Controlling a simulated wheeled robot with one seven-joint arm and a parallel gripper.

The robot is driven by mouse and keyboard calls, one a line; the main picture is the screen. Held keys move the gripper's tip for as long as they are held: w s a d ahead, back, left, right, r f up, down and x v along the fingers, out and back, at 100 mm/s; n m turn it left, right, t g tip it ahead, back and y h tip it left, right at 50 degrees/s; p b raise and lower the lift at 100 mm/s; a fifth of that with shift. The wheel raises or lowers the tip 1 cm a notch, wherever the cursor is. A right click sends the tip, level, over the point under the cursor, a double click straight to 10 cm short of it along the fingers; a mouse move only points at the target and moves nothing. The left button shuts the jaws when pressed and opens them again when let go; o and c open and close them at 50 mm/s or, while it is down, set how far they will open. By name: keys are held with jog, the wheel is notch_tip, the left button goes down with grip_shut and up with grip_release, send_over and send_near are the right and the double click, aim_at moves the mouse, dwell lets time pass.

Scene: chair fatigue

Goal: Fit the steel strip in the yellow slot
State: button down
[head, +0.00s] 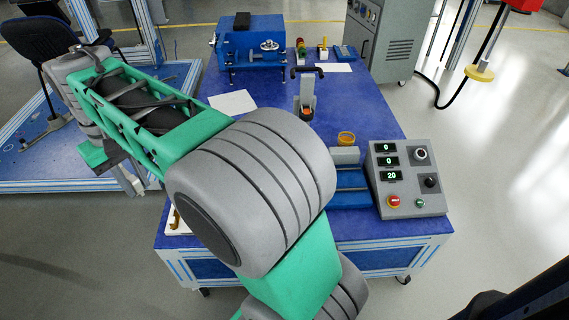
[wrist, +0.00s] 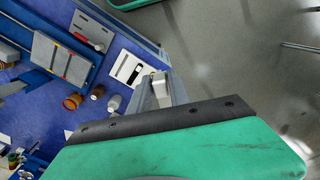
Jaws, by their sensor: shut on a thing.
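My gripper (head: 134,186) hangs at the left in the head view, off the table's left edge and mostly hidden by my own arm. In the wrist view my gripper (wrist: 160,92) is shut on a small pale piece (wrist: 159,80). Little of this piece shows, and I cannot tell if it is the steel strip. I cannot make out a yellow slot for certain. A white board (head: 180,222) with a yellow part lies at the table's near left corner, partly behind my arm.

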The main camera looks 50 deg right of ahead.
jog(key=w+d+f+m+p, duration=0.1)
jog(key=d+f+m+p, duration=0.3)
jog(key=d, duration=0.8)
jog(key=d+f+m+p, duration=0.1)
jog(key=d+f, duration=0.6)
jog(key=d, duration=0.6)
jog(key=s+d+f+m+p, duration=0.1)
jog(key=s+d+f+m, duration=0.1)
jog(key=s+d+f, duration=0.3)
jog(key=s+d+f+m+p, duration=0.2)
jog(key=s+d+f, duration=0.4)
jog(key=d, duration=0.5)
jog(key=shift+s+m, duration=0.15)
jog(key=shift+m, duration=0.15)
jog(key=shift+a+r, duration=0.1)
jog(key=shift+s+a+f+b, duration=0.1)
jog(key=shift+f+b, duration=1.55)
jog(key=shift+f, duration=1.3)
jog(key=shift+f+b, duration=0.7)
jog(key=shift+f, duration=0.45)
